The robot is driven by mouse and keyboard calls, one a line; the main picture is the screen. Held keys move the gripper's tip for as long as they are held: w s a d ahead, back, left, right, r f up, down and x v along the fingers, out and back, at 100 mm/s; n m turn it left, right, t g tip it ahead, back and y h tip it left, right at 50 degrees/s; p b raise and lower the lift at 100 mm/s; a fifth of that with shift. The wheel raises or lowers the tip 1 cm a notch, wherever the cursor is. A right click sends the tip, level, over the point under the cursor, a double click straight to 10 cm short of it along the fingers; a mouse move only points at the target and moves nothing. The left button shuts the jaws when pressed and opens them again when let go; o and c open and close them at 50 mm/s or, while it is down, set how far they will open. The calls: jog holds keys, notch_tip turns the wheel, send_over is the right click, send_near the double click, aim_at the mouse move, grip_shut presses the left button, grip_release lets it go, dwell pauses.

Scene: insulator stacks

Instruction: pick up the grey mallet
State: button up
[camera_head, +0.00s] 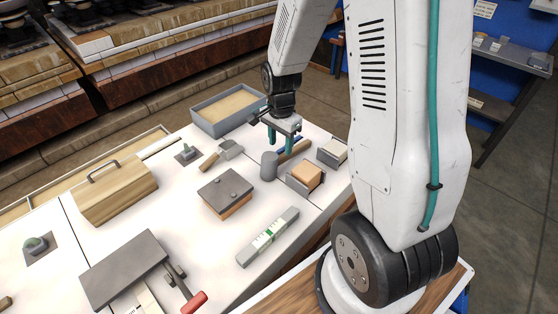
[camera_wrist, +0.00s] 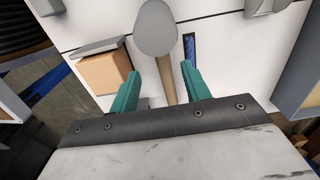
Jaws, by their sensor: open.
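The grey mallet lies on the white table, with a rounded grey head (camera_head: 269,165) and a wooden handle (camera_head: 295,151). In the wrist view the mallet's grey head (camera_wrist: 156,28) is ahead of the fingers, and its wooden handle (camera_wrist: 166,82) runs back between them. My gripper (camera_head: 279,145) is over the handle, with its teal fingers pointing down. In the wrist view my gripper (camera_wrist: 161,72) is open, one finger on each side of the handle with gaps. The handle's rear end is hidden behind the gripper body.
An orange block in a grey holder (camera_head: 306,176) stands close to the mallet, left of the fingers in the wrist view (camera_wrist: 104,72). A blue item (camera_wrist: 190,48) lies near the right finger. A grey tray (camera_head: 228,110) is behind. A level (camera_head: 268,236) lies in front.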

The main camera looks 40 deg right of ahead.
aim_at(279, 161)
jog(key=f, duration=0.8)
jog(key=shift+w+a, duration=0.15)
jog(key=shift+a, duration=0.05)
grip_shut()
